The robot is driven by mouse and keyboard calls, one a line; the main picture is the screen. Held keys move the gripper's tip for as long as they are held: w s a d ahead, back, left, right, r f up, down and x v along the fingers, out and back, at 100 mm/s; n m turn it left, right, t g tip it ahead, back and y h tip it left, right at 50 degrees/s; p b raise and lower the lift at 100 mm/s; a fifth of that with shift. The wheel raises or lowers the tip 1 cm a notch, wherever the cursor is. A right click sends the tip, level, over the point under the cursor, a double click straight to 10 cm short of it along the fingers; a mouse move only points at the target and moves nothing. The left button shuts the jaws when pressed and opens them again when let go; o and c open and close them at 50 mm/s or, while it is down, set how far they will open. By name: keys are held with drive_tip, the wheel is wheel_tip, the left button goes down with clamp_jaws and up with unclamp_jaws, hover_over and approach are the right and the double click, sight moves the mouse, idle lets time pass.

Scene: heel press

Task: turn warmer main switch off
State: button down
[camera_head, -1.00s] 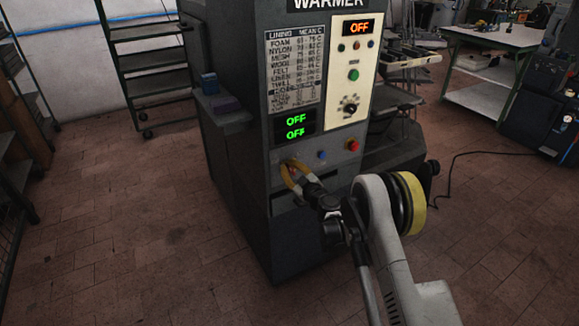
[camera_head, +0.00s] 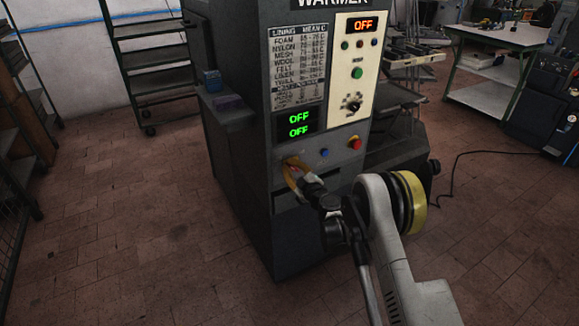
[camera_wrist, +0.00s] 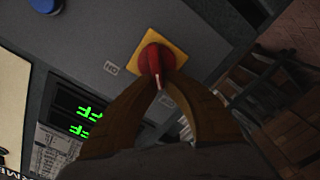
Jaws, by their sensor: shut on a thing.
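The warmer (camera_head: 300,225) is a dark cabinet in the middle of the head view. Its main switch, a red knob on a yellow square plate (camera_wrist: 176,45), is near the top middle of the wrist view. My gripper (camera_wrist: 163,80) has its two brown fingers closed on the red knob (camera_wrist: 152,57), with a pale mark showing between the tips. In the head view my gripper (camera_head: 291,166) is at the lower left of the front panel and hides the switch. The two green displays (camera_head: 299,125) read OFF, and the orange one above (camera_head: 362,26) reads OFF.
A blue button (camera_head: 324,153) and a red button (camera_head: 355,143) sit on the panel right of my gripper. A shelf rack (camera_head: 150,60) stands at the back left and a workbench (camera_head: 495,38) at the back right. The tiled floor at left is clear.

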drive_tip(key=c, duration=1.5)
unclamp_jaws()
drive_tip(key=v, duration=1.2)
